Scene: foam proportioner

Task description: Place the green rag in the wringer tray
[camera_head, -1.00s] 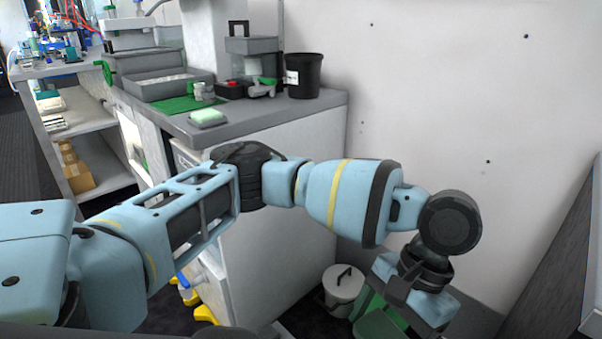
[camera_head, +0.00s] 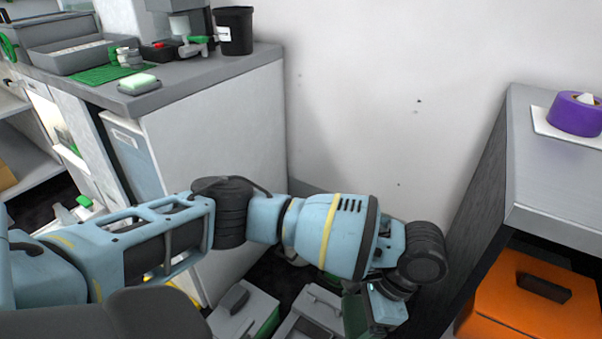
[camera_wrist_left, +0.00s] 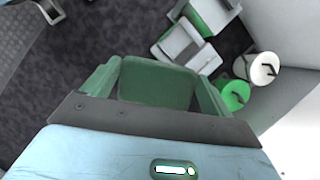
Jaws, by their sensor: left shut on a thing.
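In the left wrist view the left gripper (camera_wrist_left: 155,84) is shut on a dark green piece, which I take as the green rag (camera_wrist_left: 156,80); a bit of the rag (camera_head: 355,315) shows in the head view. Two grey-and-green boxes stand below; the open-looking light grey one (camera_head: 310,318) may be the wringer tray, but I cannot tell. It also shows in the wrist view (camera_wrist_left: 187,46), apart from the gripper. My right gripper is not in view.
A counter (camera_head: 190,82) at the left holds a grey tray (camera_head: 70,58), a sponge (camera_head: 138,82) and a black bucket (camera_head: 234,32). A cabinet (camera_head: 550,190) with an orange box (camera_head: 525,300) stands right. A white lidded bucket (camera_wrist_left: 262,68) and green bucket (camera_wrist_left: 235,95) stand near the boxes.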

